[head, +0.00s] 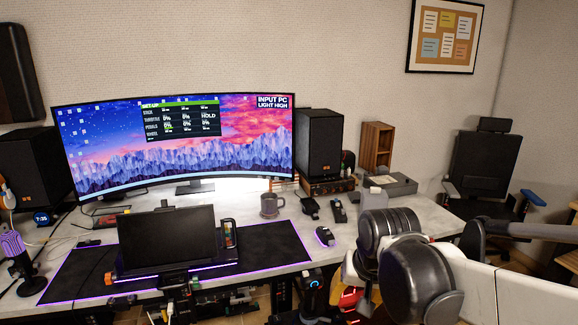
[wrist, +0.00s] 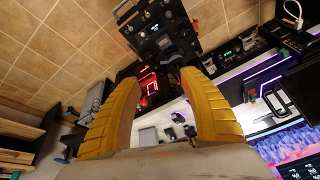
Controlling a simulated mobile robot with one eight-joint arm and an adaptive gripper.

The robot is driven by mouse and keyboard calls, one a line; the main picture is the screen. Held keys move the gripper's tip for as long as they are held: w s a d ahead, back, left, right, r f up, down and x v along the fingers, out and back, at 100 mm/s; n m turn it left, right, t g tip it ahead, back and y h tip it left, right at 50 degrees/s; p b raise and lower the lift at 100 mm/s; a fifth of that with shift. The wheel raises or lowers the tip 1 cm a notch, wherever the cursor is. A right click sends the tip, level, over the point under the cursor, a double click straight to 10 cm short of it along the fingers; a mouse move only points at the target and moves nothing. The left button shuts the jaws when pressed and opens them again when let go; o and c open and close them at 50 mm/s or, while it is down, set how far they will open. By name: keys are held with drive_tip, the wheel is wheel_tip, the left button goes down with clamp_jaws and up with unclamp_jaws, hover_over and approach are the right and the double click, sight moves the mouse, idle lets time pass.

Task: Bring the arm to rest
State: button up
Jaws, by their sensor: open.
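My gripper (wrist: 160,78) shows in the wrist view as two yellow ridged fingers, spread apart with nothing held between them. The wrist view is strongly tilted, with floor tiles at the upper left and the desk at the right. In the head view, thick black and grey links of my arm fill the lower right, in front of the desk's right end.
The desk (head: 345,235) carries a curved monitor (head: 185,150), a smaller dark screen (head: 167,240), a mug (head: 271,205) and speakers (head: 319,143). An office chair (head: 482,170) stands at the right. In the wrist view, a black control panel (wrist: 160,35) lies beyond the fingers; tiled floor (wrist: 60,45) is open at left.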

drive_tip(key=s+d+r+n+t, duration=0.1)
drive_tip(key=s+d+t, duration=0.2)
drive_tip(key=s, duration=1)
drive_tip(key=shift+s+d+n+h, duration=0.3)
drive_tip(key=shift+d, duration=0.9)
